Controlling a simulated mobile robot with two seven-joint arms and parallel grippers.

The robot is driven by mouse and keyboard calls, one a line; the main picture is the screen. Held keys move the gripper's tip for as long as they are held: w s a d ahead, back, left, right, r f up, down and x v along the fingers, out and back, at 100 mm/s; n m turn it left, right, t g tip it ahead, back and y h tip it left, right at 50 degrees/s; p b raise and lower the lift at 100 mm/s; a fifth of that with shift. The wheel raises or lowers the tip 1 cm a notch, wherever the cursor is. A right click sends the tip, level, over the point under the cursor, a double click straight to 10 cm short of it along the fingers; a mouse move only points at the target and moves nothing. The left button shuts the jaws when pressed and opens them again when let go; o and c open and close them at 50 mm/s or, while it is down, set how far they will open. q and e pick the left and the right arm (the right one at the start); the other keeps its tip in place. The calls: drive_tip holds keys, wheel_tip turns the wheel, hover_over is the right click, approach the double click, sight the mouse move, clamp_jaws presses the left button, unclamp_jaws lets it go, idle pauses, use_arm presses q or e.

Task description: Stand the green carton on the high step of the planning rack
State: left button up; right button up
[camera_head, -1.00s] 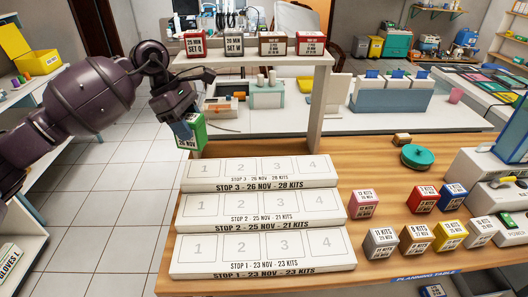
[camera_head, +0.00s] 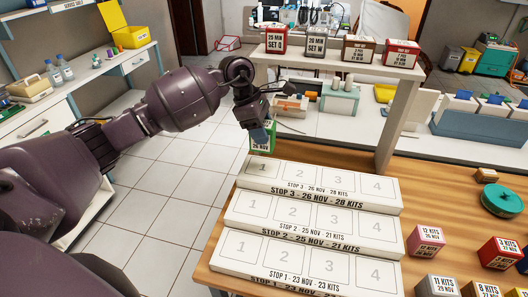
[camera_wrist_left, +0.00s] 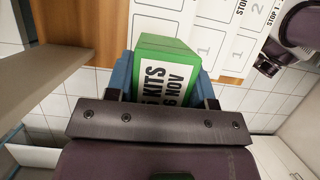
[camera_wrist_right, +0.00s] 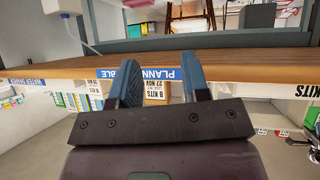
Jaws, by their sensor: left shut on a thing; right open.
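My left gripper (camera_head: 259,127) is shut on the green carton (camera_head: 266,145) and holds it by the back left corner of the planning rack, near slot 1 of the high step. The carton, with black-on-white lettering, also fills the jaws in the left wrist view (camera_wrist_left: 158,82). I cannot tell whether it touches the rack. The white planning rack (camera_head: 314,222) has three steps; its high step (camera_head: 318,192), marked stop 3, is at the back, and its numbered slots are empty. My right gripper (camera_wrist_right: 160,88) is open and empty at the table's front edge.
A wooden shelf (camera_head: 340,63) with several cartons stands above and behind the rack; its upright (camera_head: 397,120) rises behind the rack's right part. More cartons, including a pink one (camera_head: 425,240), stand right of the rack. A teal round object (camera_head: 502,200) lies farther right.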

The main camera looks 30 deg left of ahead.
use_arm(q)
drive_tip(key=shift+f, duration=3.9)
drive_tip(key=o, duration=0.9)
drive_tip(key=shift+o, duration=0.2)
drive_tip(key=shift+r, duration=0.4)
drive_tip(key=v, duration=1.1)
drive_tip(key=shift+a+r, duration=0.25)
